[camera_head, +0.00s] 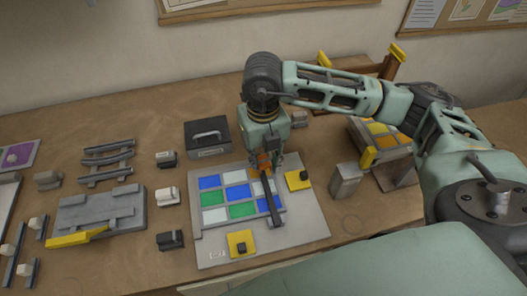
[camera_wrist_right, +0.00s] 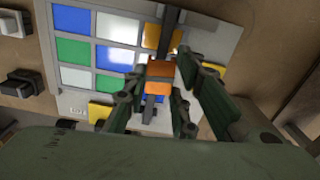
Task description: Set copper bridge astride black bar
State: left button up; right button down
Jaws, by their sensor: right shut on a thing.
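The copper bridge (camera_head: 264,164) is a small orange-brown block. It also shows in the right wrist view (camera_wrist_right: 159,77), between the fingers. My right gripper (camera_head: 267,158) is shut on it, above the glass panel; its fingers also show in the right wrist view (camera_wrist_right: 164,62). The black bar (camera_head: 272,200) lies lengthwise across the panel of coloured panes, and in the right wrist view it shows beyond the bridge (camera_wrist_right: 169,28). The bridge overlaps the bar in both views; I cannot tell whether it touches it. My left gripper is not in view.
The panel sits on a pale grey board (camera_head: 305,225) with yellow pads (camera_head: 241,243) carrying dark knobs. A black handled box (camera_head: 207,136) stands behind left. Stamp-like blocks (camera_head: 167,195) and a grey fixture (camera_head: 101,210) stand left. A grey block (camera_head: 346,180) stands right.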

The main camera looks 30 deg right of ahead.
aim_at(263, 175)
jog(key=shift+m, duration=0.5)
jog(key=shift+f+b, duration=0.35)
jog(key=shift+f, duration=0.35)
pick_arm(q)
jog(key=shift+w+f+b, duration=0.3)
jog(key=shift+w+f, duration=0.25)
pick_arm(e)
jog(key=shift+d+f, duration=0.1)
jog(key=shift+f, duration=0.5)
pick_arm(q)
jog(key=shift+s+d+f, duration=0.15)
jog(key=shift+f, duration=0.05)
